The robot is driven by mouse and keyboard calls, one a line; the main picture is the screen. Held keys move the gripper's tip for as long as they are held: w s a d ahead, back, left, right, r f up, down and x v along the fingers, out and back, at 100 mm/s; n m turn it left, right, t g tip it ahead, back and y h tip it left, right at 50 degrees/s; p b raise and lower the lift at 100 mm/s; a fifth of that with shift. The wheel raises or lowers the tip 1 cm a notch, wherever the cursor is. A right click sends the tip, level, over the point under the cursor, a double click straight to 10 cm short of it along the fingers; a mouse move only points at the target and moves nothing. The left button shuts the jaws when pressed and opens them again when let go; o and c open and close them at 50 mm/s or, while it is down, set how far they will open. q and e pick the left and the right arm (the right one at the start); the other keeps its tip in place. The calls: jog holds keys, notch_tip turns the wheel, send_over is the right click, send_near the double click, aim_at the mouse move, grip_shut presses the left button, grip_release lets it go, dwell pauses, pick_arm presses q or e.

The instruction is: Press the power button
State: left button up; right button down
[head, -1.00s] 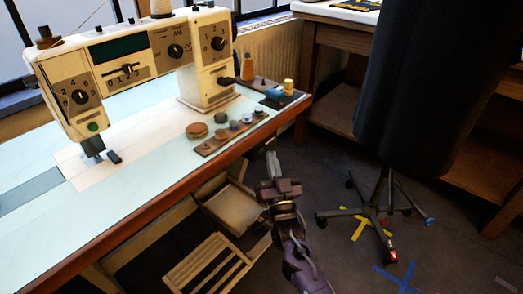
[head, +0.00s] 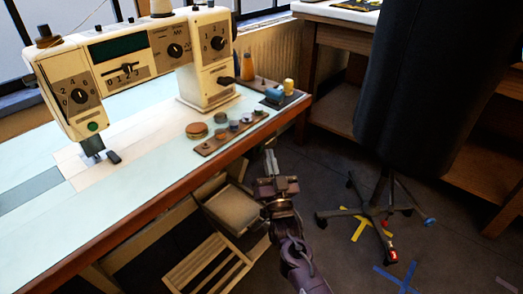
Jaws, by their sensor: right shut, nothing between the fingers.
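A cream sewing machine (head: 124,52) stands on the pale table at the left. It carries several black dials and a dark green display panel (head: 118,47). A small green round button (head: 93,126) is on the lower front of its left head. I cannot tell for certain which part is the power button. My right gripper (head: 270,160) is shut and empty, in front of the table's right edge, well apart from the machine. My left gripper is not in view.
The table (head: 130,195) has a brown front edge. A wooden strip with round pieces (head: 232,133) and a dark tray with spools (head: 284,98) lie near its right end. A wooden chair (head: 205,265) is below. A dark dress form (head: 415,90) stands on the right.

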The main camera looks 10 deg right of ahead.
jog(key=shift+w+a, duration=0.3)
jog(key=shift+w, duration=0.1)
dwell(0.4)
jog(key=shift+s, duration=0.1)
jog(key=shift+s+d+p, duration=0.4)
jog(key=shift+s+d, duration=0.15)
jog(key=shift+s, duration=0.1)
jog(key=s+d+p, duration=0.1)
jog(key=s+d, duration=0.1)
jog(key=s+d+p, duration=0.1)
jog(key=s+p, duration=0.1)
jog(key=shift+s+d, duration=0.35)
dwell(0.5)
